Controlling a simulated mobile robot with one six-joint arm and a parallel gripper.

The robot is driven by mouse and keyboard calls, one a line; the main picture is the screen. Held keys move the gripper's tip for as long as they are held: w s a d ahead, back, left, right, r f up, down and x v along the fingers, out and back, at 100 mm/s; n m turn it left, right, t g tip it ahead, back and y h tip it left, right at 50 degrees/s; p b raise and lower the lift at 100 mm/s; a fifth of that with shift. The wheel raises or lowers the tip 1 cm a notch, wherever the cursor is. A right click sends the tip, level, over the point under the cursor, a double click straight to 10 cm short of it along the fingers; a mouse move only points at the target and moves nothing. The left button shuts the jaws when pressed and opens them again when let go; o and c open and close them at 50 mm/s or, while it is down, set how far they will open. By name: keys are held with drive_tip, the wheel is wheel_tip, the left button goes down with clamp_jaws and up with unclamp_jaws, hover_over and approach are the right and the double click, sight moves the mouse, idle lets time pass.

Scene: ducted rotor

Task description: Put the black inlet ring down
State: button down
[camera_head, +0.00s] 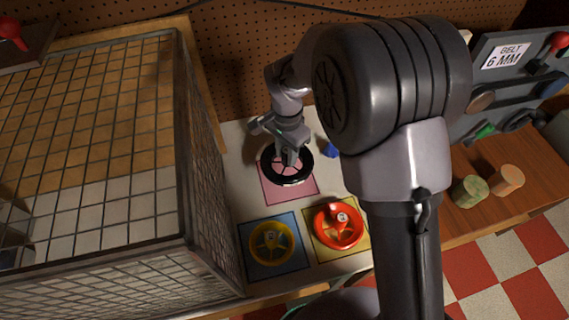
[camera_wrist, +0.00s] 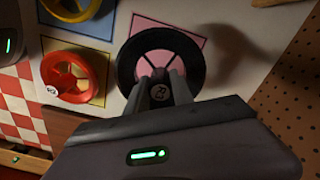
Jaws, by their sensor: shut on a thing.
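The black inlet ring (camera_head: 272,174) is at my gripper (camera_head: 290,158), over the pink square (camera_head: 286,197) on the white mat. My gripper is shut on its middle part. A shadow lies beside the ring; I cannot tell whether the ring touches the mat.
A yellow ring (camera_head: 270,243) lies on a blue square and a red ring (camera_head: 338,226) on a yellow square, both nearer the front edge. A wire mesh cage (camera_head: 120,180) stands close on the left. A blue object (camera_head: 329,148) lies right of the black ring, partly hidden by my arm.

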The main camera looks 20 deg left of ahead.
sight(286, 166)
wheel_tip(286, 166, down, 6)
drive_tip(key=shift+f+b, duration=0.1)
drive_tip(key=shift+b, duration=0.55)
drive_tip(key=shift+s, duration=0.1)
drive_tip(key=c, duration=1.1)
unclamp_jaws()
